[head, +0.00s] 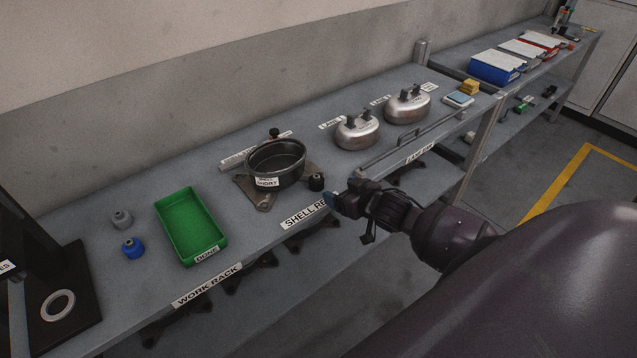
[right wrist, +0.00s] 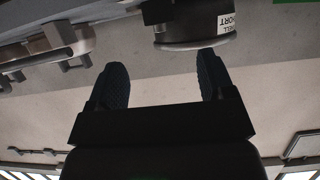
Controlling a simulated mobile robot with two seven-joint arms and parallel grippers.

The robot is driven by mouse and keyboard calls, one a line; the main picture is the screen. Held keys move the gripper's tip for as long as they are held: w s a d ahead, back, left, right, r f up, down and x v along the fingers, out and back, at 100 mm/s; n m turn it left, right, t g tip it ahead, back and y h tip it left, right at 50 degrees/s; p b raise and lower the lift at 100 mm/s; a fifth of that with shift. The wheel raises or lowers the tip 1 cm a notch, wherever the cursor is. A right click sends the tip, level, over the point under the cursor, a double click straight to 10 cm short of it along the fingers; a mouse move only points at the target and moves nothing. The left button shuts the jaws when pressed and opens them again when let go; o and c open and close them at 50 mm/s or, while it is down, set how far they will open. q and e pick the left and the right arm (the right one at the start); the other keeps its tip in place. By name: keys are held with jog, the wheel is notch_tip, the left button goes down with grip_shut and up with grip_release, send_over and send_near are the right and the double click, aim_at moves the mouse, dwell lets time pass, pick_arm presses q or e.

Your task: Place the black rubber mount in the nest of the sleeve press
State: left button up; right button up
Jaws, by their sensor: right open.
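My left gripper is not in view.
A grey mount (head: 121,218) and a blue mount (head: 133,247) stand left of the green tray (head: 165,221). The dark shell (head: 275,163) stands behind the black mount, and also shows in the right wrist view (right wrist: 190,30). Two metal domes (head: 357,133) stand further right, behind a rail.

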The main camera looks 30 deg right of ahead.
aim_at(315, 178)
jog(key=x, duration=0.3)
jog(key=shift+w+a+f, duration=0.1)
jog(key=shift+w+a, duration=0.1)
jog(key=shift+w, duration=0.15)
jog(key=shift+d+x, duration=0.1)
jog(key=shift+x, duration=1.4)
jog(key=shift+d+x, duration=0.15)
jog(key=shift+x, duration=1.4)
jog(key=shift+c, duration=0.2)
jog(key=c, duration=1)
jog(key=shift+r, duration=0.25)
notch_tip(315, 178, up, 20)
jog(key=shift+f+p, duration=0.1)
jog(key=shift+p, duration=0.45)
